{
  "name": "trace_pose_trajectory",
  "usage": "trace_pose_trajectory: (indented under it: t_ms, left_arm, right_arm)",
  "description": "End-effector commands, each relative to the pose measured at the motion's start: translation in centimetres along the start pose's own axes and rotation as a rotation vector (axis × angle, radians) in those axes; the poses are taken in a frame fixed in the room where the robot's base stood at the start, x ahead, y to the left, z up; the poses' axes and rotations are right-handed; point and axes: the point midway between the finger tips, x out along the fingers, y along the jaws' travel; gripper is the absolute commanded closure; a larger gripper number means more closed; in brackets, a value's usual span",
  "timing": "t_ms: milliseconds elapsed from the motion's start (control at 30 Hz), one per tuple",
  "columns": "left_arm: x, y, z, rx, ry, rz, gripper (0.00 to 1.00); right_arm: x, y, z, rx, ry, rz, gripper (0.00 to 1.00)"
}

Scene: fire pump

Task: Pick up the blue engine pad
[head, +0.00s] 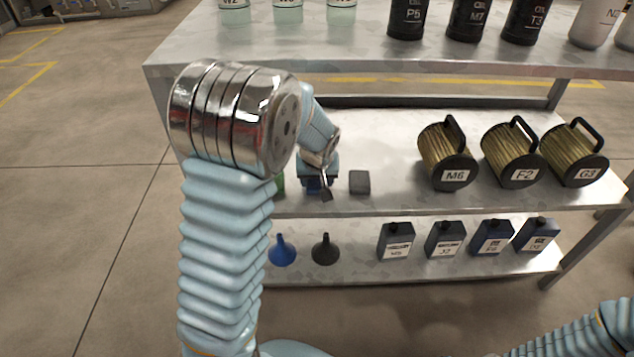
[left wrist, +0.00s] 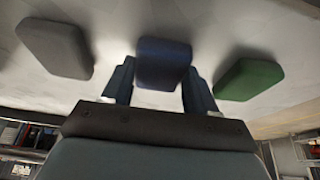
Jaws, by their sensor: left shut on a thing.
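The blue engine pad (left wrist: 163,62) is between the two fingers of my left gripper (left wrist: 160,85) in the left wrist view, and the fingers are shut on it. In the head view my left gripper (head: 318,185) is at the middle shelf, and the arm and hand hide most of the pad. A grey pad (left wrist: 55,47) and a green pad (left wrist: 248,79) lie on either side of the gripper, apart from it. The grey pad also shows in the head view (head: 359,182), and a bit of the green one (head: 280,183). My right gripper is not in view.
Canister filters (head: 447,165) stand to the right on the middle shelf (head: 395,190). The top shelf (head: 350,50) with several bottles (head: 468,18) is above. A blue funnel (head: 282,252), a black funnel (head: 324,250) and several jugs (head: 396,241) are on the lower shelf.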

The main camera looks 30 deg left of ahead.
Motion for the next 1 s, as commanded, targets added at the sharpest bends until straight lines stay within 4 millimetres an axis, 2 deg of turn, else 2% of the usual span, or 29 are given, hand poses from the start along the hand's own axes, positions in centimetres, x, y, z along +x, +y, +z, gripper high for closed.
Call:
trace_pose_trajectory:
  t_ms: [267, 467, 600, 867, 1000]
  left_arm:
    - [-0.1, 0.0, 0.0, 0.0, 0.0, 0.0, 0.72]
    - [-1.2, 0.1, -0.6, -0.001, 0.002, 0.003, 0.72]
    - [-3.5, 0.4, -1.4, 0.001, 0.002, 0.006, 0.72]
    - [-9.8, 4.7, -1.2, 0.003, 0.003, 0.006, 0.72]
    - [-11.4, 7.3, -0.2, 0.005, 0.001, 0.002, 0.72]
  right_arm:
    - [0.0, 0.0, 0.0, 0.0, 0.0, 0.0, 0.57]
    - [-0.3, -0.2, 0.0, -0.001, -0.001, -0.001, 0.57]
    - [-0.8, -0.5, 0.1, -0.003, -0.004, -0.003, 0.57]
    - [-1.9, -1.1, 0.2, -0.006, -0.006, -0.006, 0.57]
    - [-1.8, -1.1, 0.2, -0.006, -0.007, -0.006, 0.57]
